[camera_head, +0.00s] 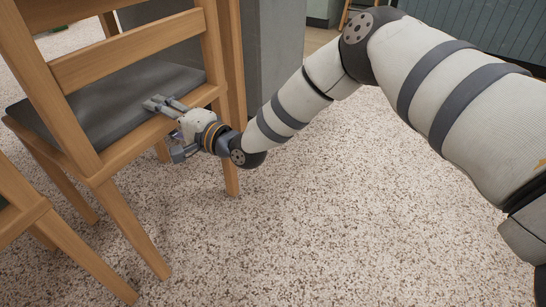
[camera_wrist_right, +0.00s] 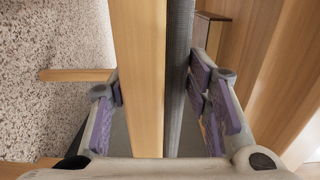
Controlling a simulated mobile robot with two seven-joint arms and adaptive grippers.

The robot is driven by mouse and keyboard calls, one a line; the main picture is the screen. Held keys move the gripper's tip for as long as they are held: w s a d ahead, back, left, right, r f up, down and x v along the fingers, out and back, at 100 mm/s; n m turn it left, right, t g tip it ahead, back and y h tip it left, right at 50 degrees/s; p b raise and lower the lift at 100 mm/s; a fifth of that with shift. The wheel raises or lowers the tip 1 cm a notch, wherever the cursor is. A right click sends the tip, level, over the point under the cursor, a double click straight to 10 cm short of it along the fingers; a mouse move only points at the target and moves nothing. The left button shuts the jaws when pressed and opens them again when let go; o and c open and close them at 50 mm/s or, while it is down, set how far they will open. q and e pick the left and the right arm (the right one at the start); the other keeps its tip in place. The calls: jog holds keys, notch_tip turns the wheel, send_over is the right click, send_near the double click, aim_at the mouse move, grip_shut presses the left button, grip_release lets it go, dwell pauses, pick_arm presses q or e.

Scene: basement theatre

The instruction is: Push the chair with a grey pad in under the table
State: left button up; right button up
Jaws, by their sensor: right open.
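The wooden chair (camera_head: 125,70) with a grey pad (camera_head: 130,97) stands at the left of the head view, its slatted back toward me. My right gripper (camera_head: 168,128) is at the rear edge of its seat, below the back slat. In the right wrist view, the open fingers (camera_wrist_right: 160,90) lie on either side of the wooden seat rail (camera_wrist_right: 138,80) and the dark pad edge (camera_wrist_right: 178,75). A gap shows between the left finger and the rail. I cannot make out the table for certain. My left gripper is out of view.
Part of another wooden chair (camera_head: 50,225) is close at the lower left. A grey upright block (camera_head: 275,50) stands behind the chair. The speckled floor (camera_head: 320,220) is clear to the right and in front.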

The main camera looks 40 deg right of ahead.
jog(key=o, duration=0.5)
jog(key=shift+s, duration=0.1)
jog(key=shift+c, duration=0.2)
jog(key=shift+d, duration=0.1)
